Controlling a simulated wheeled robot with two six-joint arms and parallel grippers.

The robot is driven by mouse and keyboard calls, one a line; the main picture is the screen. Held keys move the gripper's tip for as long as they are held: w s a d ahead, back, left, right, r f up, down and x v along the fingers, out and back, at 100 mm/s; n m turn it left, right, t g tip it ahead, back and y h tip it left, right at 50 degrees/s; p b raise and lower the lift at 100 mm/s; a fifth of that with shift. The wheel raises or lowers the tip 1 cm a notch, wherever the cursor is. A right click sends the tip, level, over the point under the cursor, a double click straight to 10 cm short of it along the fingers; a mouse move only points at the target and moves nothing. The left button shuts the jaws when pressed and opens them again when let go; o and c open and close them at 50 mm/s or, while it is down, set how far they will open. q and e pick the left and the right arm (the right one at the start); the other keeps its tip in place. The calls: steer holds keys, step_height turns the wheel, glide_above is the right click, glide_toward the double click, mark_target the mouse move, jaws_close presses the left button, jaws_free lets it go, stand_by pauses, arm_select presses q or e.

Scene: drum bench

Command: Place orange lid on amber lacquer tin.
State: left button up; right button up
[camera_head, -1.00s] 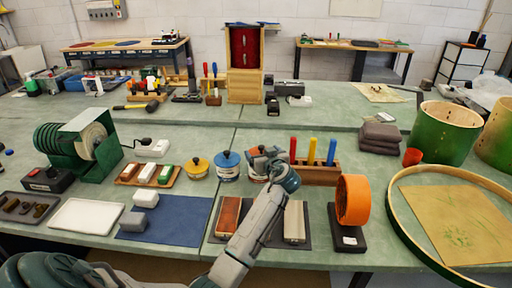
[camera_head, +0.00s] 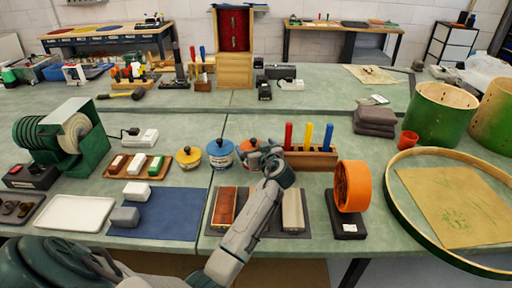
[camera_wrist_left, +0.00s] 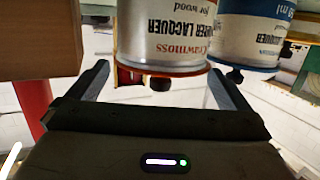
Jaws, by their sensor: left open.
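The amber lacquer tin (camera_wrist_left: 165,38) shows inverted and close up in the left wrist view, with a pale label and dark lettering. In the head view an orange lid (camera_head: 247,144) with a dark knob shows at the top of this tin, partly hidden by my gripper. I cannot tell if it is fully seated. My left gripper (camera_head: 258,155) is open at the tin; its fingers in the left wrist view (camera_wrist_left: 155,88) are spread either side of the tin's lid end. My right gripper is out of view.
A blue-lidded tin (camera_head: 220,157) and a yellow-lidded tin (camera_head: 188,158) stand left of the amber tin. A wooden rack (camera_head: 312,160) with coloured handles stands close on the right. An orange wheel (camera_head: 353,186) stands farther right. A blue mat (camera_head: 175,222) has free room.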

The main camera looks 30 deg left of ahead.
arm_select(q)
steer(key=shift+s+d+f, duration=0.1)
steer(key=shift+s+d, duration=0.15)
steer(key=shift+d, duration=0.15)
steer(key=b+v, duration=0.2)
steer(key=v, duration=0.9)
steer(key=shift+r+b, duration=0.25)
steer(key=shift+b, duration=0.15)
steer(key=shift+a, duration=0.1)
